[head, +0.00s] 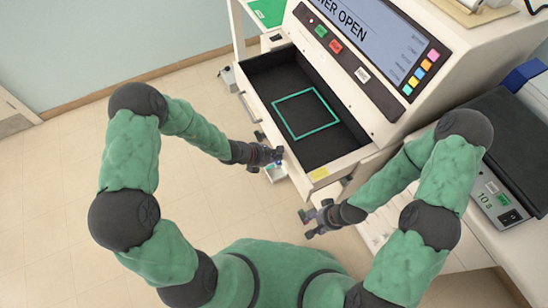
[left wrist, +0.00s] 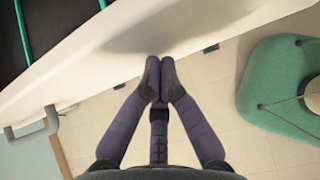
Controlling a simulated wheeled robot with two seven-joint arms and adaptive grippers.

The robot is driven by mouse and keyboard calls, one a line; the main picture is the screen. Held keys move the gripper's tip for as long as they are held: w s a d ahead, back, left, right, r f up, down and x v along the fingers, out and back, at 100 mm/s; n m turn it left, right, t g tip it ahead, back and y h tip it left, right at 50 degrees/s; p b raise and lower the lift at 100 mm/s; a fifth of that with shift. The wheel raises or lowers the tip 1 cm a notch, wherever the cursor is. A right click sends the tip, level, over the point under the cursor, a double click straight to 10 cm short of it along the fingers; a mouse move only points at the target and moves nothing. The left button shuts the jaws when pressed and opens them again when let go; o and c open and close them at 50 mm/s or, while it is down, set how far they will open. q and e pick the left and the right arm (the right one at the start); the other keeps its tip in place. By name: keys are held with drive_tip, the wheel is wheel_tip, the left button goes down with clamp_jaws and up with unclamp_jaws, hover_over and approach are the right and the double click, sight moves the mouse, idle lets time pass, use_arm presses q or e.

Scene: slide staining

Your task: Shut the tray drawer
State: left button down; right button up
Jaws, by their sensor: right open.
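The tray drawer (head: 276,78) is pulled out of the white machine. Its inside is black, with a green square outline (head: 333,121) on the floor, and I see no slide or tray in it. My left gripper (head: 277,157) is just outside the drawer's pale front panel. In the left wrist view its fingers (left wrist: 160,66) are together and empty, with their tips against or very close to the panel (left wrist: 110,60); I cannot tell if they touch. A grey handle (left wrist: 32,130) is left of them. My right gripper (head: 308,222) is open and empty, below the drawer's near corner.
The machine's screen (head: 352,25) reads "OPEN" at its end, above several coloured buttons (head: 336,47). A dark-topped device (head: 500,150) with a "10 s" display stands at the right. The tiled floor (head: 80,190) at left is clear.

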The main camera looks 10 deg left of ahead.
sight(296, 155)
use_arm(q)
drive_tip(key=w+d, duration=0.1)
drive_tip(key=d, duration=0.1)
drive_tip(key=w+d+b, duration=0.1)
drive_tip(key=w+d, duration=0.1)
drive_tip(key=w+d+b, duration=0.1)
drive_tip(key=w+d, duration=0.1)
drive_tip(key=d, duration=0.1)
drive_tip(key=shift+f, duration=0.15)
drive_tip(key=w+d, duration=0.1)
drive_tip(key=d, duration=0.1)
drive_tip(key=w+d, duration=0.2)
drive_tip(key=d, duration=0.1)
drive_tip(key=w+d, duration=0.2)
drive_tip(key=shift+w+d, duration=0.25)
drive_tip(key=shift+d, duration=0.05)
drive_tip(key=shift+w+d+r, duration=0.2)
drive_tip(key=shift+w+d, duration=0.05)
drive_tip(key=shift+d, duration=0.05)
use_arm(e)
drive_tip(key=shift+f, duration=1.05)
